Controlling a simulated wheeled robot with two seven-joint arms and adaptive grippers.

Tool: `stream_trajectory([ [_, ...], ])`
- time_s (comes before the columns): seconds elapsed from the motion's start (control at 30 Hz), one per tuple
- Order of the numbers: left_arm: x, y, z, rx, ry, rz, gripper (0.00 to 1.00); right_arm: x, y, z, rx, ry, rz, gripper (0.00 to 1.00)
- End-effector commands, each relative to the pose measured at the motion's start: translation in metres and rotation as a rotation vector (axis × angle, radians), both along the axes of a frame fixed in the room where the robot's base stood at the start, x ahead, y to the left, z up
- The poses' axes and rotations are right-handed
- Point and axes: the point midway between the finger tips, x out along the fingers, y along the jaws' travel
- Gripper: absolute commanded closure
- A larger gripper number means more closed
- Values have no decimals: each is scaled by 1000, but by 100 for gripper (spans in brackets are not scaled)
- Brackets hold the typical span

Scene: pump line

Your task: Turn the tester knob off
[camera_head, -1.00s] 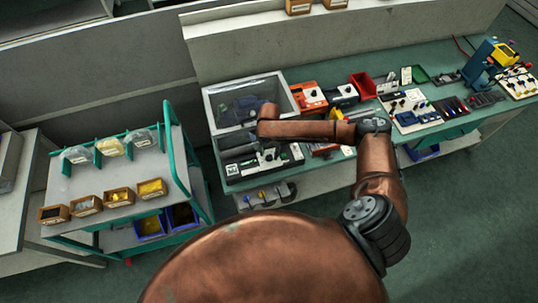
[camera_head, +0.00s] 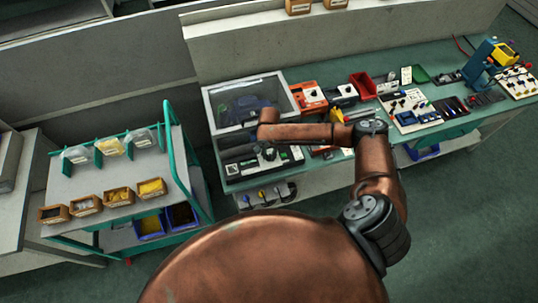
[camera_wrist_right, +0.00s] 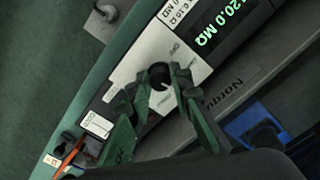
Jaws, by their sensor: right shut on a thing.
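The tester (camera_head: 286,158) lies at the front left of the bench, and its light panel (camera_wrist_right: 150,48) fills the middle of the right wrist view. In the head view the right gripper (camera_head: 268,153) is small and dark over the tester. My left gripper is not in view.
A clear-lidded grey box (camera_head: 246,104) stands behind the tester. An orange unit (camera_head: 309,97) and a red bin (camera_head: 362,86) are further right. Cables hang below the bench's front edge. A green trolley (camera_head: 110,180) stands to the left, with a floor gap between.

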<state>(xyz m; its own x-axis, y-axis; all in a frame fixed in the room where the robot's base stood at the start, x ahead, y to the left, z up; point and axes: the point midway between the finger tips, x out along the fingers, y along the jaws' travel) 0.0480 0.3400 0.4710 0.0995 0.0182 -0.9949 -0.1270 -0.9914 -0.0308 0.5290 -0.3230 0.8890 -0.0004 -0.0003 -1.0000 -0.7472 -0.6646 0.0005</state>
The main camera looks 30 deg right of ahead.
Motion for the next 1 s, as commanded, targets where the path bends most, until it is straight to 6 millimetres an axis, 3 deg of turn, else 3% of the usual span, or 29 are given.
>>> stream_trajectory([
  [0.47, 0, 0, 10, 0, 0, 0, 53, -1, 0, 2, 0, 1, 56, 100],
  [1.0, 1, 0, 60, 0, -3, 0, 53, -1, -1, 4, 1, 2, 495, 100],
])
